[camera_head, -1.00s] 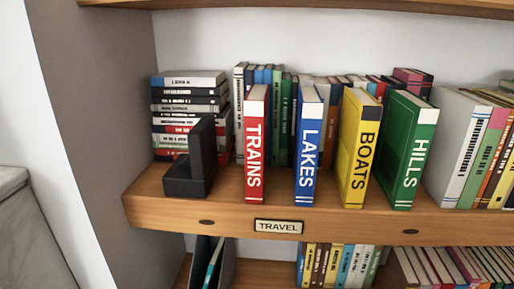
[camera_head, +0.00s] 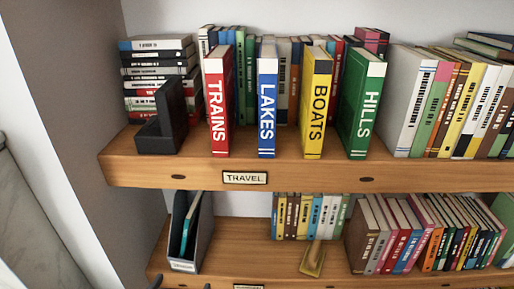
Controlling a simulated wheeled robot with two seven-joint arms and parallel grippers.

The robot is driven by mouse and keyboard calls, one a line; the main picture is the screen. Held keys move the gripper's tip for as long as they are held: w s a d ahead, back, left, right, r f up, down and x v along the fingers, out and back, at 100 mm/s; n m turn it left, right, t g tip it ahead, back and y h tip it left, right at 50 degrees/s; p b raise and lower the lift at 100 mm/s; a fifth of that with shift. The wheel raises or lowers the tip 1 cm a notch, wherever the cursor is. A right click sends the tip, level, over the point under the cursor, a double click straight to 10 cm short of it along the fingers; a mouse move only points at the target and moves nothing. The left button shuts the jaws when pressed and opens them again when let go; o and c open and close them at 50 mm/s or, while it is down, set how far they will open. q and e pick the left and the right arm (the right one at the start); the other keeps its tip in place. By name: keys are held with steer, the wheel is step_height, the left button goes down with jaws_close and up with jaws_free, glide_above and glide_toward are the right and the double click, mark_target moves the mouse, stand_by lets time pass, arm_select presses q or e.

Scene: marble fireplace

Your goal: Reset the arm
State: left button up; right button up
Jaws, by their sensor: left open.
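Only small dark tips, which seem to be my left gripper (camera_head: 180,284), show at the bottom edge in the head view, in front of the lower shelf's left end. They are spread apart, with nothing visible between them. The rest of the left arm is out of frame. My right gripper is not in view.
Upright TRAINS (camera_head: 218,110), LAKES (camera_head: 267,110), BOATS (camera_head: 317,110) and HILLS (camera_head: 366,110) books stand on the TRAVEL shelf (camera_head: 300,178), right of a black bookend (camera_head: 160,130). Below are a grey file holder (camera_head: 198,235), a yellowish object (camera_head: 313,258) and bare shelf (camera_head: 250,245).

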arm_select(q)
steer(key=s+a+f+g+y, duration=0.1)
steer(key=s+a+f+g, duration=0.1)
steer(key=s+f+g, duration=0.7)
steer(key=s+a+f+g+y, duration=0.2)
steer(key=s+f+g, duration=0.2)
steer(key=s, duration=0.9)
steer(key=w+d+f+t+h, duration=0.1)
steer(key=w+d+f, duration=0.15)
steer(key=f, duration=0.65)
steer(key=w+d+f+t, duration=0.1)
steer(key=w+f, duration=0.3)
steer(key=f, duration=0.6)
steer(key=s+f, duration=0.1)
steer(key=f, duration=0.6)
steer(key=s+d+f+t, duration=0.1)
steer(key=s+f, duration=0.1)
steer(key=f, duration=0.6)
steer(key=shift+s+d+f+h, duration=0.2)
steer(key=shift+s+d+h, duration=0.05)
steer(key=shift+h, duration=0.15)
